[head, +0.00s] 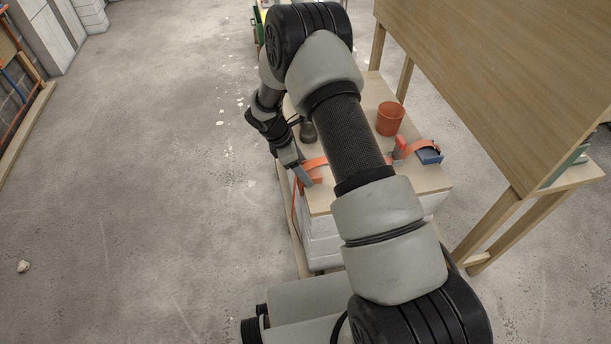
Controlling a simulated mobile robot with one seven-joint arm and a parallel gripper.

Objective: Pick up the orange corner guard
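An orange piece (314,165) lies at the left edge of the wooden top, right beside my gripper (304,175). It may be the corner guard, but it is small, and I cannot tell it apart from an orange strap there. My gripper points down at this edge, its fingertips at or very near the orange piece. Whether the fingers are open or shut on it does not show. My arm crosses the top and hides its middle.
The wooden top (432,180) sits on a white stack. On it are an orange cup (390,118), a blue buckle-like piece (429,156) with orange strap, and a dark object (308,131). A large wooden panel (500,80) stands at right.

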